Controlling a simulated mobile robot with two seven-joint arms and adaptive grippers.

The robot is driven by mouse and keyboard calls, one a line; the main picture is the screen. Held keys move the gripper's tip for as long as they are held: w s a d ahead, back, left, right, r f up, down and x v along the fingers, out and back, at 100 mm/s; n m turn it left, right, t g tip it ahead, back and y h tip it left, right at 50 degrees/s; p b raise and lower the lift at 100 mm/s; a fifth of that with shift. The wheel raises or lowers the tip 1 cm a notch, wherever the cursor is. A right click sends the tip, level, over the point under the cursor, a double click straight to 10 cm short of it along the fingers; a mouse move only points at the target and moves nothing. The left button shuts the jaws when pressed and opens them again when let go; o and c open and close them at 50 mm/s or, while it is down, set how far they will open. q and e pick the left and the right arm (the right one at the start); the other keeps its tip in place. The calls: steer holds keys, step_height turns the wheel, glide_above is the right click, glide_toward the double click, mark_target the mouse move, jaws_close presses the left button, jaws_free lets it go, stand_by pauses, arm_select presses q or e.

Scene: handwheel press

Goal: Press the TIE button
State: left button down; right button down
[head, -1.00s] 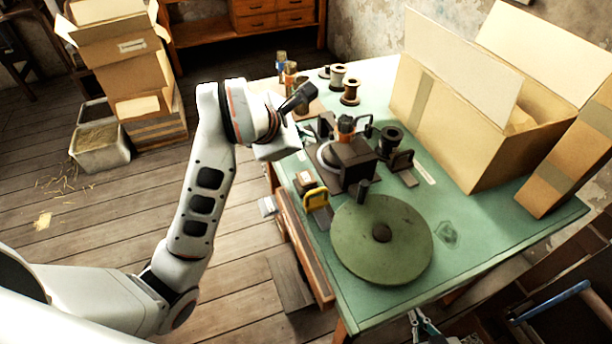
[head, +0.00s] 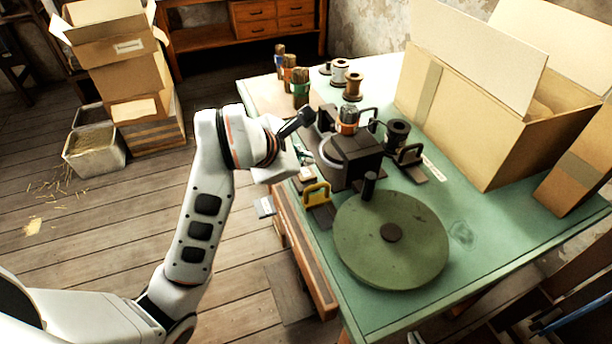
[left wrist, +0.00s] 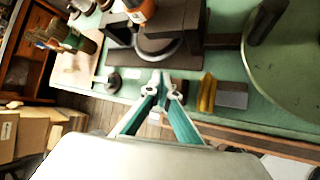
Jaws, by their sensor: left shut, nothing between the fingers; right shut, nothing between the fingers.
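The press is a dark block (head: 358,165) with a grey ring at its left side, on the green table. A big green handwheel (head: 390,245) with a dark upright knob lies in front of it. Only a sliver of my right gripper (head: 414,339) shows at the bottom edge.
A yellow-handled piece (head: 317,194) sits close right of my left gripper. A black-handled piece (head: 408,156), spools (head: 353,87) and banded bundles (head: 301,90) stand around the press. A large open carton (head: 470,110) fills the back right.

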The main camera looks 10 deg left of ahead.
mark_target(307, 171)
arm_select(q)
steer(key=shift+f, duration=0.15)
arm_select(e)
steer(key=shift+w+r, duration=0.25)
arm_select(q)
steer(key=shift+f, duration=0.15)
arm_select(e)
steer(key=shift+f, duration=0.15)
stand_by(0.8)
arm_select(q)
steer(key=shift+f, duration=0.35)
arm_select(e)
steer(key=shift+s+f, duration=0.15)
steer(key=shift+f, duration=0.1)
